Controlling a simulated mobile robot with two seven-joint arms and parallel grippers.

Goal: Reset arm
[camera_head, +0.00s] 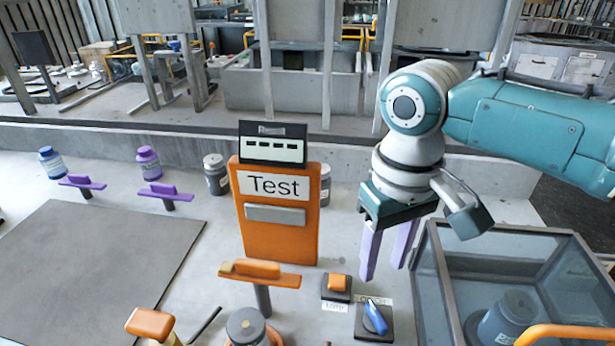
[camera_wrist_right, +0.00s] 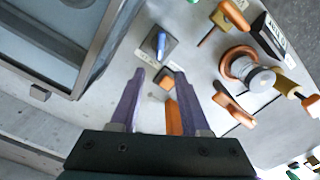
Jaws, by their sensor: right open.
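My right gripper (camera_head: 385,262) hangs pointing down between the orange test panel and the glass-walled box. Its two purple fingers are apart and nothing is between them. In the right wrist view, the open fingers (camera_wrist_right: 157,75) point toward a blue-handled switch and an orange button. My right arm comes in from the right side of the head view. My left gripper is in neither view.
An orange panel marked "Test" (camera_head: 280,235) stands left of the gripper. The orange button (camera_head: 337,283) and blue switch (camera_head: 375,316) sit below it. A transparent box (camera_head: 440,280) is at right. A grey mat (camera_head: 90,270) lies left, with bottles behind.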

